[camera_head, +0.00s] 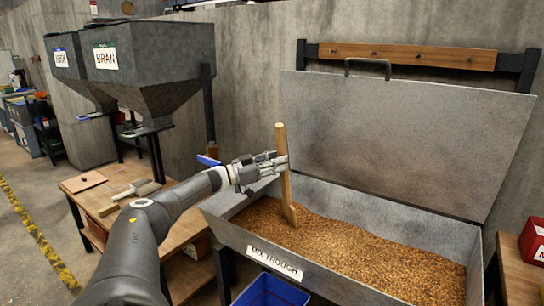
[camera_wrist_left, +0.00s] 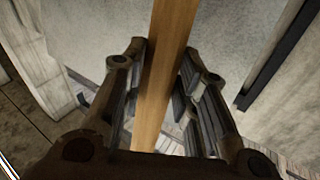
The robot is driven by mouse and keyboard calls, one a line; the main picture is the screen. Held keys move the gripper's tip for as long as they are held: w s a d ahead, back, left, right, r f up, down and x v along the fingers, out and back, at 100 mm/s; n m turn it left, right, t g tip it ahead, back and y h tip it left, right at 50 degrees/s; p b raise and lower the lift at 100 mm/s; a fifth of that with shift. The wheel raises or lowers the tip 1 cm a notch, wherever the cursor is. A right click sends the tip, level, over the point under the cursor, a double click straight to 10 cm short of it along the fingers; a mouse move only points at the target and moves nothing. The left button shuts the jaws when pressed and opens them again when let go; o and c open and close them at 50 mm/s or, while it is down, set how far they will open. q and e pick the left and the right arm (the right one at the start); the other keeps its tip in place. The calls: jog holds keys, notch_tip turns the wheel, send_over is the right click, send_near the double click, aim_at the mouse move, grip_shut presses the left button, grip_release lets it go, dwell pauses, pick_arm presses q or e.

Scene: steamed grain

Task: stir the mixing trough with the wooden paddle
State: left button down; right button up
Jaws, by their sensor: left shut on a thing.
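The wooden paddle (camera_head: 285,180) stands nearly upright in the head view, at the left part of the mixing trough (camera_head: 275,258). Its lower end meets the brown grain (camera_head: 350,255) that covers the trough's bottom; I cannot tell how deep it reaches. My left gripper (camera_head: 281,166) is shut on the paddle's shaft, below its top end. In the left wrist view the shaft (camera_wrist_left: 165,60) runs between the two fingers (camera_wrist_left: 160,95). The trough's grey lid (camera_head: 400,145) is raised and leans back at the wall. My right gripper is not in view.
A wooden table (camera_head: 165,237) with small items stands left of the trough. Grey hoppers, one labelled BRAN (camera_head: 150,62), hang behind it. A blue bin (camera_head: 270,292) is below the trough's front. A red box (camera_head: 533,240) sits at the right edge.

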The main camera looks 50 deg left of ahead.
pick_arm(q)
jog(key=w+d+p, duration=0.3)
jog(key=w+d, duration=0.2)
jog(key=d, duration=1.1)
jog(key=w+d+p, duration=0.2)
jog(key=w+d, duration=0.2)
jog(key=d, duration=1.2)
jog(key=w+d+p, duration=0.3)
jog(key=w+d, duration=0.2)
jog(key=d, duration=1)
notch_tip(320, 180, up, 23)
jog(key=s+a+p, duration=0.1)
jog(key=a+p, duration=0.1)
jog(key=p, duration=1.6)
jog(key=shift+f, duration=0.2)
